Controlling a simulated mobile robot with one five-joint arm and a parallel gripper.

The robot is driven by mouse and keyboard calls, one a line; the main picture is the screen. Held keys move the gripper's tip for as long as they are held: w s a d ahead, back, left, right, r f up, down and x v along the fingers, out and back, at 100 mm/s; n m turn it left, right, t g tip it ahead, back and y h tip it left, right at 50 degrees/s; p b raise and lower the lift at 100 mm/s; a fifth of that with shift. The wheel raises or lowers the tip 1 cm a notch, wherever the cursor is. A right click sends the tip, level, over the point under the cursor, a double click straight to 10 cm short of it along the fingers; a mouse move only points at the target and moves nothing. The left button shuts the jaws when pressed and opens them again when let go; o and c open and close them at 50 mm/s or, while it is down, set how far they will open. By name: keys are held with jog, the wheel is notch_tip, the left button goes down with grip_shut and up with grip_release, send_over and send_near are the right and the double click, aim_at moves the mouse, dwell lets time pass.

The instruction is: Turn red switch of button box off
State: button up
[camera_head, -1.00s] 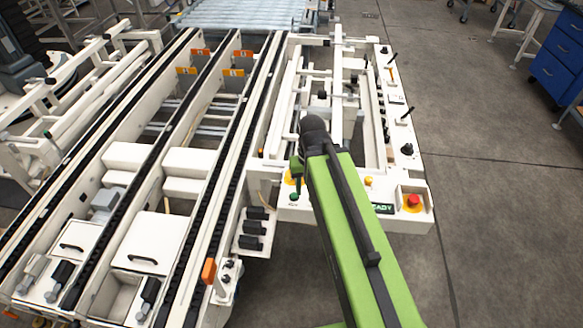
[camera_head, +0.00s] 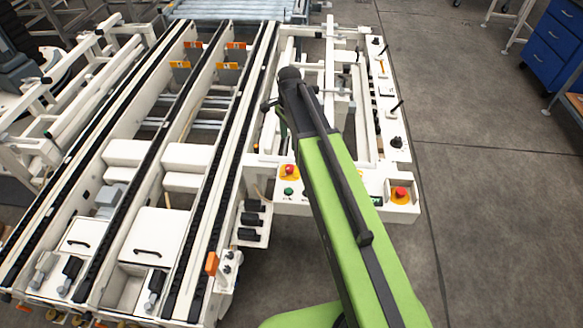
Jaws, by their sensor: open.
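A white control panel (camera_head: 292,209) spans the front end of the machine. On its left part a red knob (camera_head: 289,170) sits on a yellow base, with a green button (camera_head: 288,191) below it. On its right part a red mushroom button (camera_head: 400,193) sits on a yellow base inside a white guard. I cannot tell which is the red switch, or its position. My green and black arm reaches over the panel between them and covers its middle. My gripper (camera_head: 268,106) shows small and dark left of the arm's far end, open, beyond the panel and apart from both red controls.
Long white conveyor rails with black chains (camera_head: 205,180) run along the left. A side rail (camera_head: 388,105) with black knobs and levers runs along the machine's right edge. The grey floor (camera_head: 490,210) to the right is clear. A blue drawer cabinet (camera_head: 556,50) stands at far right.

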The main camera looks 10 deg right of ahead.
aim_at(290, 167)
notch_tip(290, 167, down, 16)
jog(key=b, duration=1.4)
jog(key=shift+r, duration=0.35)
